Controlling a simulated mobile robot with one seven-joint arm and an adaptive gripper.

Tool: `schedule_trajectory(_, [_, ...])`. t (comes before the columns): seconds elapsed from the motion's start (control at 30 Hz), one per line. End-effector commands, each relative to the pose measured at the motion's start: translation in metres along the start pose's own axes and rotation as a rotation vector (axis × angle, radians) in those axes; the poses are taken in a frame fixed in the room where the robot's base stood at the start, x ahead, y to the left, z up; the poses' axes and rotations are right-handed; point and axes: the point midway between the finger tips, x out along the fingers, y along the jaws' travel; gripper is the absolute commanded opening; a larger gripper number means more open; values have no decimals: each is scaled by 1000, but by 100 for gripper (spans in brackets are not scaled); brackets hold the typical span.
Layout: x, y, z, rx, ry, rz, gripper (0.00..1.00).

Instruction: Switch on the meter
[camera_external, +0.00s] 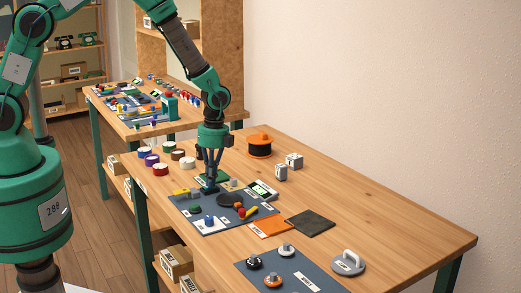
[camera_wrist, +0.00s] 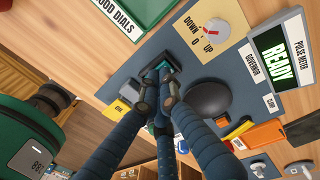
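The pulse meter (camera_wrist: 268,52) is a pale box with a dark screen showing READY in bright letters, at the upper right of the wrist view. In the external view the meter (camera_external: 262,190) stands at the back edge of the dark mat. A white round knob (camera_wrist: 217,31) with a red mark sits on a beige plate labelled DOWN, 0, UP, left of the meter. My gripper (camera_wrist: 161,78) points down over the mat, left of the meter and apart from it; it also shows in the external view (camera_external: 209,178). Its fingers are drawn together, and their tips are partly hidden.
A green tray (camera_wrist: 130,18) labelled GOOD DIALS lies beyond the mat (camera_wrist: 130,72). A dark round disc (camera_wrist: 207,99) lies right of my fingers. An orange plate (camera_external: 271,227), a dark square pad (camera_external: 312,222) and an orange-topped spool (camera_external: 260,146) stand around.

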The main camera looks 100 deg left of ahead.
Motion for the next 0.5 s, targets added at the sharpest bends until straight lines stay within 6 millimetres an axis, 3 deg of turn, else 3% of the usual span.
schedule_trajectory(0.03, [15, 18, 2, 0, -6, 34, 0])
schedule_trajectory(0.5, [17, 24, 2, 0, -7, 39, 0])
